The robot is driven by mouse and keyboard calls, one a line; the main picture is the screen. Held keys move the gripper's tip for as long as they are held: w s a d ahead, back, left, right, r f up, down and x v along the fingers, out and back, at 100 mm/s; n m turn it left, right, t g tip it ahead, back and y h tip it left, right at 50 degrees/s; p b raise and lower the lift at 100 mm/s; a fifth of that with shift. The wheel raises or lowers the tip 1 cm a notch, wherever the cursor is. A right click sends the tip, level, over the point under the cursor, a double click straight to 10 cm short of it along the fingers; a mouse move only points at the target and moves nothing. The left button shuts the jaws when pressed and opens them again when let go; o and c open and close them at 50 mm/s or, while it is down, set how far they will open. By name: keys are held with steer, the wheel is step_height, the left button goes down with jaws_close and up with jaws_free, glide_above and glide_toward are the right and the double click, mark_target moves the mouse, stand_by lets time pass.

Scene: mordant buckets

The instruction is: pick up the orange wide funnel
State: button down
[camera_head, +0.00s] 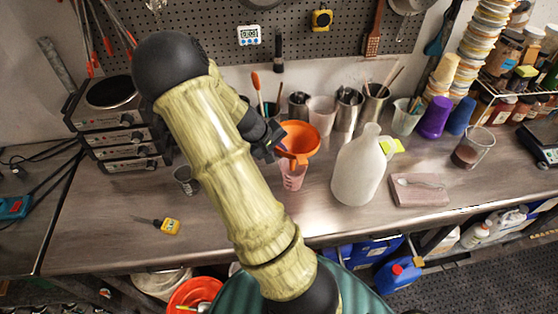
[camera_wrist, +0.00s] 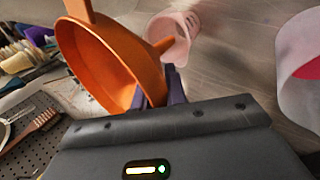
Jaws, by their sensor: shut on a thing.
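The orange wide funnel (camera_head: 301,137) is at my gripper (camera_head: 276,147), above the counter and over a pinkish translucent cup (camera_head: 293,176). In the wrist view the funnel (camera_wrist: 118,58) is tilted, and its rim side lies between the dark purple fingers of my gripper (camera_wrist: 166,88), which are shut on it. Its spout points toward the pink cup (camera_wrist: 174,32). I cannot tell whether the spout tip is inside the cup's mouth or just above it. My arm hides part of the counter in the head view.
A white jug (camera_head: 359,168) stands close right of the funnel, with a pink slab (camera_head: 419,191) beyond it. Metal canisters (camera_head: 346,110) stand behind. A small metal cup (camera_head: 186,180) and a yellow tape measure (camera_head: 171,227) are at left. The front counter is mostly clear.

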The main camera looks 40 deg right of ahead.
steer(key=shift+r, duration=1.4)
